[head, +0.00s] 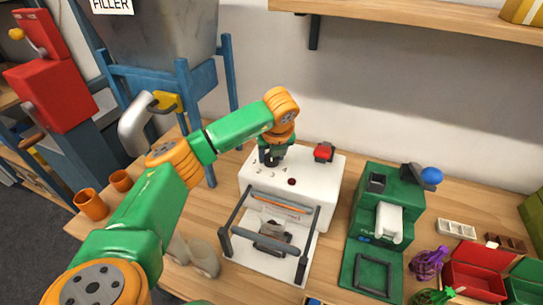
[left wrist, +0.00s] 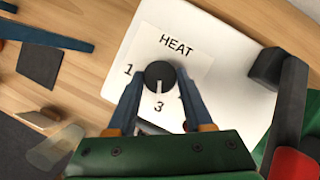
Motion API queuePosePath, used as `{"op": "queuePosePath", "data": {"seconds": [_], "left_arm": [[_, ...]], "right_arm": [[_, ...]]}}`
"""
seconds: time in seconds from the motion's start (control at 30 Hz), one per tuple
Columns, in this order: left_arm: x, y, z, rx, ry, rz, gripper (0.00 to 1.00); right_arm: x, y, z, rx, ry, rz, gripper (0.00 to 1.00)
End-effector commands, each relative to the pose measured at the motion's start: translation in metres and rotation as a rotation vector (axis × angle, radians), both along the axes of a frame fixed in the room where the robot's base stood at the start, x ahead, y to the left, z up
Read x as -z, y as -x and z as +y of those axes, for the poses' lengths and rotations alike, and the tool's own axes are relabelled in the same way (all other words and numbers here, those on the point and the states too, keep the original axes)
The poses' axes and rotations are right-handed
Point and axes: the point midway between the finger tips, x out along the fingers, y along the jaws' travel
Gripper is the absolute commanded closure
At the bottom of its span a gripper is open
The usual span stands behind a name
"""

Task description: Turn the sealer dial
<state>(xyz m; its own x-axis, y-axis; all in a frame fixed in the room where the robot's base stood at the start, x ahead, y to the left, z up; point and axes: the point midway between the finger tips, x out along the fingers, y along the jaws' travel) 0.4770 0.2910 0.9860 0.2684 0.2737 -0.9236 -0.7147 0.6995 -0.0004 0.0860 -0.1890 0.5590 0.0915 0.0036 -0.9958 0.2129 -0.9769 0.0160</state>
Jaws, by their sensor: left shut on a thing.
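The white sealer (head: 312,172) stands on the wooden bench in the middle of the head view. Its black dial (left wrist: 160,74) sits on a label reading HEAT, with 1 at the left and 3 below. The white pointer mark on the dial points down at the 3. A number on the right is mostly hidden behind a finger. My left gripper (head: 271,159) reaches down onto the sealer's top. Its two fingers are shut on the dial, one on each side. My right gripper is not in view.
A red lever knob (head: 323,152) sits on the sealer's top right. A sealing frame (head: 268,241) is in front. A blue filler stand (head: 185,90) and orange cups (head: 91,204) are left.

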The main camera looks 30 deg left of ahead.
Motion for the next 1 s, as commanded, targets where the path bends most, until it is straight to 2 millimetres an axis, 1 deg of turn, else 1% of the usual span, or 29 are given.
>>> {"op": "queuePosePath", "data": {"seconds": [0.43, 0.47, 0.5, 0.53, 0.57, 0.87, 0.97, 1.0], "left_arm": [[0.0, 0.0, 0.0, -0.008, 0.0, 0.0, 1.0], [0.0, 0.0, 0.0, -0.008, 0.0, 0.0, 0.43], [0.0, 0.0, 0.0, -0.008, 0.0, 0.0, 0.33], [0.0, 0.0, 0.0, -0.008, 0.0, 0.0, 0.25], [0.0, 0.0, 0.0, -0.008, 0.0, 0.0, 0.19], [-0.002, 0.0, -0.001, -0.006, 0.0, 0.0, 0.19], [-0.015, 0.004, -0.006, -0.006, 0.002, -0.005, 0.19], [-0.023, 0.006, -0.008, -0.005, 0.0, -0.006, 0.19]], "right_arm": [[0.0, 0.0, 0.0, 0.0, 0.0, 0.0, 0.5], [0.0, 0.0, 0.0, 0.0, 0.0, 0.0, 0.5], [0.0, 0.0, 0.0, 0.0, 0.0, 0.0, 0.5], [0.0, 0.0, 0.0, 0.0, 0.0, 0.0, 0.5], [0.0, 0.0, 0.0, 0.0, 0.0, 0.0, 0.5], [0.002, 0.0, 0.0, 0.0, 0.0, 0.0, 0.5], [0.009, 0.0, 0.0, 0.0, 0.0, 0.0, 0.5], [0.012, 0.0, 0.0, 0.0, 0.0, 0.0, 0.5]]}}
